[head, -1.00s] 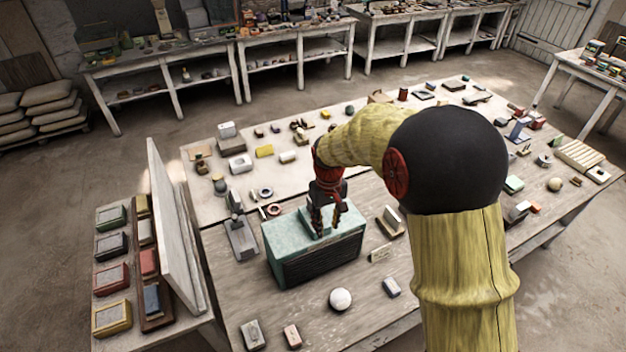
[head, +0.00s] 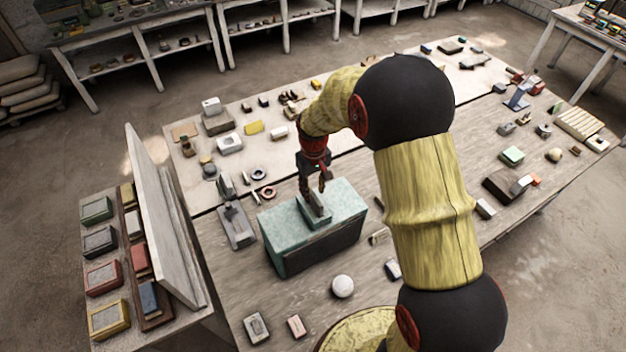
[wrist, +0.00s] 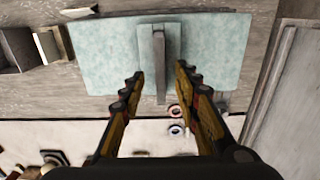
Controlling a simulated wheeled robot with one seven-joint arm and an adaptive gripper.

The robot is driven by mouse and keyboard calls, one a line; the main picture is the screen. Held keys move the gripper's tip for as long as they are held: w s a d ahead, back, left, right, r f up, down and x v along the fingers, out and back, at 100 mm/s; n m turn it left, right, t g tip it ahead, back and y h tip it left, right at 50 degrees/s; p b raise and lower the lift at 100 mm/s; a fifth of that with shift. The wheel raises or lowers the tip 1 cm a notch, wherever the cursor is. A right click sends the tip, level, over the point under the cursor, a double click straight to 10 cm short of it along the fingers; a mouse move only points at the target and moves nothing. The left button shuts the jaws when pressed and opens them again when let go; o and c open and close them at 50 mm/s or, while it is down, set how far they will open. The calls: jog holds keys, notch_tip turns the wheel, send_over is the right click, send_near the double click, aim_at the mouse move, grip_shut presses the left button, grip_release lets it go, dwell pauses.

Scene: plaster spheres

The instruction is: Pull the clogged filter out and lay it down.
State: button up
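A teal box (head: 347,205) with a dark front panel stands on the workbench. A raised teal block with an upright grey bar (head: 316,205) is on its top; this looks like the filter's grip, but the filter's body is hidden. The box top (wrist: 98,60) and grey bar (wrist: 159,65) also show in the wrist view. My gripper (head: 313,188) is over the box, pointing down, close to the bar. In the wrist view my gripper (wrist: 161,78) is open, with its fingers apart on either side of the bar and gaps visible on both sides.
A white ball (head: 343,286) and small blocks lie in front of the box. A grey metal piece (head: 237,228) stands left of it. A leaning board (head: 160,215) and a rack of coloured blocks are at the far left. Some bare bench lies front left of the box.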

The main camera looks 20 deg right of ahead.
aim_at(314, 195)
jog(key=shift+f, duration=1.55)
jog(key=shift+c, duration=0.5)
grip_shut()
jog(key=c, duration=0.6)
grip_release()
grip_shut()
jog(key=shift+r+p, duration=0.15)
jog(key=shift+p, duration=0.15)
